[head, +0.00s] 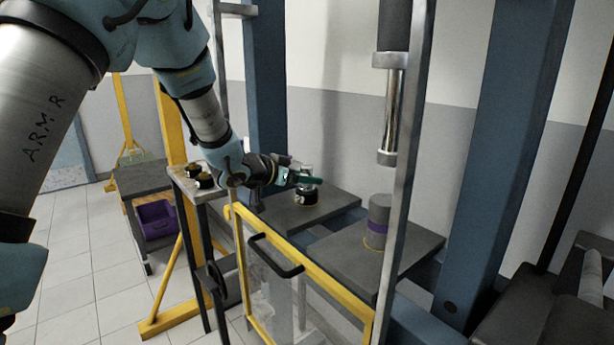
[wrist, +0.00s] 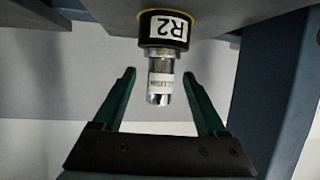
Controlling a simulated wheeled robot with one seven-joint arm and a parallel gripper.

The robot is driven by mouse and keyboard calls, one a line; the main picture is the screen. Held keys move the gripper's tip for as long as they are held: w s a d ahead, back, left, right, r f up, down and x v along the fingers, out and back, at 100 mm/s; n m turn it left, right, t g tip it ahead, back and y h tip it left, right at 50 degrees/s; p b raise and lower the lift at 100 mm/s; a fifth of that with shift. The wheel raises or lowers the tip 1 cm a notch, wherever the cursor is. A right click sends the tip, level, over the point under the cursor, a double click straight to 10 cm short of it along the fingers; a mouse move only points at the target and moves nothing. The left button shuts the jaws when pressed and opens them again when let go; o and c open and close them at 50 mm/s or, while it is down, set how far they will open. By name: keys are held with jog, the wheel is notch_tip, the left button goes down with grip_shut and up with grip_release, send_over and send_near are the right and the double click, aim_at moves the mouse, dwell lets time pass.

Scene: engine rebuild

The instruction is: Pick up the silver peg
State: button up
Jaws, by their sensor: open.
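The silver peg (wrist: 160,76) shows in the wrist view as a shiny cylinder with a white label. It is set in a black holder (wrist: 165,27) with a gold rim and a label reading R2. In the head view the peg (head: 306,172) stands upright in its holder (head: 305,195) on a grey plate. My gripper (wrist: 163,72) has green fingers, open, one on each side of the peg with a gap visible on both sides. In the head view the gripper (head: 306,181) is beside the peg, partly in front of it.
A yellow-framed clear guard door (head: 300,275) is in front. A purple bin (head: 155,220) is lower left.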

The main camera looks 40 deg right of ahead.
jog(key=shift+x, duration=0.75)
grip_shut()
